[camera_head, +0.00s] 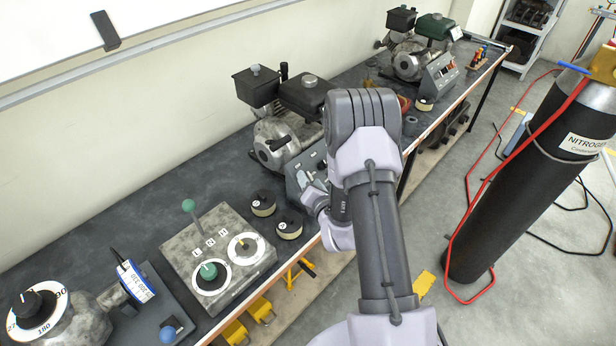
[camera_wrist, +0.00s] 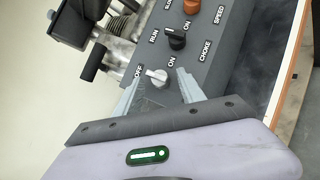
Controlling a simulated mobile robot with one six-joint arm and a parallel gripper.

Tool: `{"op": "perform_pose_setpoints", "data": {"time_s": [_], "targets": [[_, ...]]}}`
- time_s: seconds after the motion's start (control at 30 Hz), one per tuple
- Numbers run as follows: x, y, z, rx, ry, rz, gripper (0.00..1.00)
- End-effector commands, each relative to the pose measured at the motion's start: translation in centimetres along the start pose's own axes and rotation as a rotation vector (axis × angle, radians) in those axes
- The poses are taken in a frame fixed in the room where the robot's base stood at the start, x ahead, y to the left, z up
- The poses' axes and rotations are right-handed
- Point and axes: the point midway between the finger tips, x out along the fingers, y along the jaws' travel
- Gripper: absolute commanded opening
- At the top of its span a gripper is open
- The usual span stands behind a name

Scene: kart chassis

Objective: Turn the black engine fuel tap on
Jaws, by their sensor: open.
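The black engine (camera_head: 290,105) stands on the bench, with its grey control panel (camera_head: 305,172) partly hidden behind my arm in the head view. In the wrist view the panel (camera_wrist: 225,75) fills the upper middle. A small light grey knob (camera_wrist: 157,76) sits between OFF and ON labels. Its slanted grip seems to have one end toward OFF, but I cannot tell its pointing end. My gripper (camera_wrist: 159,80) is open, with one finger on each side of this knob. I cannot tell whether they touch it.
A black choke knob (camera_wrist: 176,38) and an orange speed knob (camera_wrist: 191,6) lie farther up the panel. A black handle (camera_wrist: 92,62) juts out left of the panel. A lever box (camera_head: 218,250) and a second engine (camera_head: 415,50) share the bench. A gas cylinder (camera_head: 520,180) stands right.

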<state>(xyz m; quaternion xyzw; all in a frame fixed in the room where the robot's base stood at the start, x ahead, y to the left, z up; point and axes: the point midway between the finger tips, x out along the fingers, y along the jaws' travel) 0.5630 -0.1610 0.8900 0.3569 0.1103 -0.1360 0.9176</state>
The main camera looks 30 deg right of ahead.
Motion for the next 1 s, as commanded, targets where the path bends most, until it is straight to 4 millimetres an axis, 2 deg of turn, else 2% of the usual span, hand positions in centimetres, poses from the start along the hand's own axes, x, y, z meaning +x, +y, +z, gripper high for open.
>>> {"op": "perform_pose_setpoints", "data": {"time_s": [0.13,0.37,0.73,1.0], "targets": [[0.0,0.0,0.0,0.0,0.0,0.0,0.47],[0.0,-0.04,-0.02,0.001,0.001,-0.002,0.01],[-0.02,-0.09,-0.12,0.029,0.0,-0.026,0.0],[0.01,0.26,-0.12,0.163,-0.009,-0.128,0.0]]}}
